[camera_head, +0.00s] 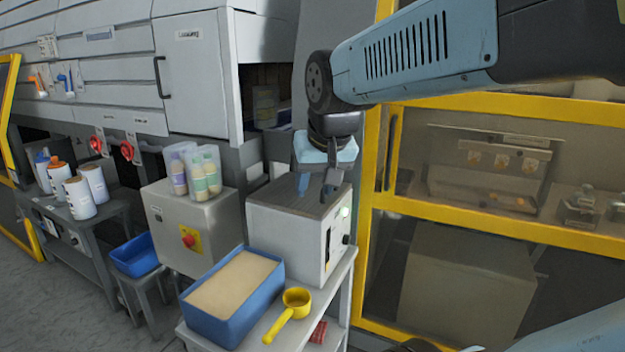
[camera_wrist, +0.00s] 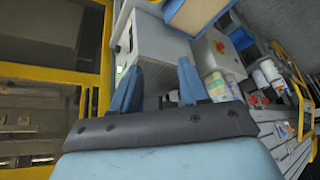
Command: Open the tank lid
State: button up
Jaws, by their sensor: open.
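The tank appears to be the white-grey box (camera_head: 285,243) on the bench, with a dark grey flat lid (camera_head: 283,194) that looks closed. Its right face carries a green light and a black knob. My gripper (camera_head: 315,192) points down over the right part of the lid, fingers apart and nothing between them. I cannot tell whether the fingertips touch the lid. In the wrist view, my gripper (camera_wrist: 158,65) has both fingers spread in front of the pale box (camera_wrist: 158,48). No handle on the lid is clearly visible; the fingers hide part of it.
A blue tub of tan powder (camera_head: 215,325) and a yellow scoop (camera_head: 290,307) sit in front of the box. A yellow-framed guard (camera_head: 470,232) stands close on the right.

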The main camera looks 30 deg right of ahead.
jog(key=w+d+f+m+g+h, duration=0.1)
jog(key=w+d+m, duration=0.3)
jog(key=w+d, duration=0.55)
jog(key=w+d+m+h, duration=0.1)
jog(key=w+d+m, duration=0.5)
jog(key=w, duration=0.7)
jog(key=shift+n, duration=0.8)
jog(key=x, duration=1.3)
jog(key=shift+d+f, duration=0.15)
jog(key=shift+d, duration=0.1)
jog(key=shift+c, duration=0.4)
grip_shut()
